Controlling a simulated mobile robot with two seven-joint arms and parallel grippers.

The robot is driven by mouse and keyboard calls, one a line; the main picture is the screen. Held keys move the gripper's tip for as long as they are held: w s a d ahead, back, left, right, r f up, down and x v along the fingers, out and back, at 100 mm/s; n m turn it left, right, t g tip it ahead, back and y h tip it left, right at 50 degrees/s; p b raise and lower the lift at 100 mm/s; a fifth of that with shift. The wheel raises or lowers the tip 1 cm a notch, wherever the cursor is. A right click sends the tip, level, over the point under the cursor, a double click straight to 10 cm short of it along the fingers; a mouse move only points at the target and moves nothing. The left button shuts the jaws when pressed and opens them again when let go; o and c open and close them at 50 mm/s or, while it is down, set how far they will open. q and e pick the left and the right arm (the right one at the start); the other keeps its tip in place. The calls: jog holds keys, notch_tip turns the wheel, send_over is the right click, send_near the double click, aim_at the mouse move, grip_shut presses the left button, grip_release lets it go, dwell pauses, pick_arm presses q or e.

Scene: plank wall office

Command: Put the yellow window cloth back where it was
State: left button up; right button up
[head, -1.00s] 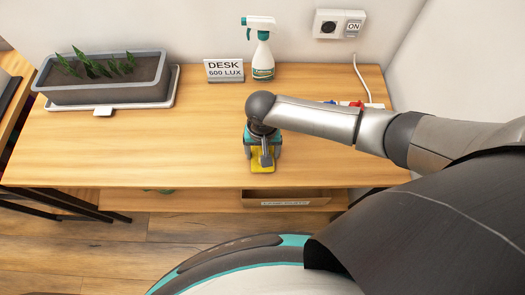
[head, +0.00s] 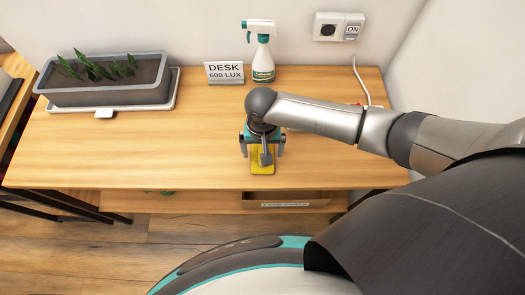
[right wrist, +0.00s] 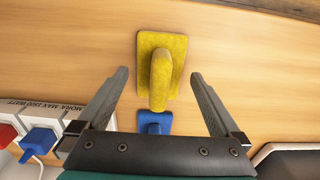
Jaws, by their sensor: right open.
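The yellow window cloth (head: 262,168) lies on the desk near its front edge, partly hidden by my right gripper in the head view. In the right wrist view the yellow cloth (right wrist: 160,68) shows as a flat square base with a raised, rounded grip. My right gripper (head: 262,152) is over it. In the right wrist view its two fingers stand apart, one on each side of the cloth's grip, with visible gaps. A blue piece (right wrist: 155,122) sits just beyond the yellow one; it is hidden in the head view. My left gripper is not in view.
A planter (head: 105,82) stands at the back left. A desk sign (head: 225,72) and a spray bottle (head: 261,52) stand at the back. A power strip with a red plug (right wrist: 6,134) and a blue plug (right wrist: 40,139) lies back right. The desk's left front (head: 130,150) is clear.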

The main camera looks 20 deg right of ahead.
aim_at(262, 150)
notch_tip(262, 150, up, 10)
jog(key=shift+r+p, duration=0.1)
jog(key=shift+p, duration=1)
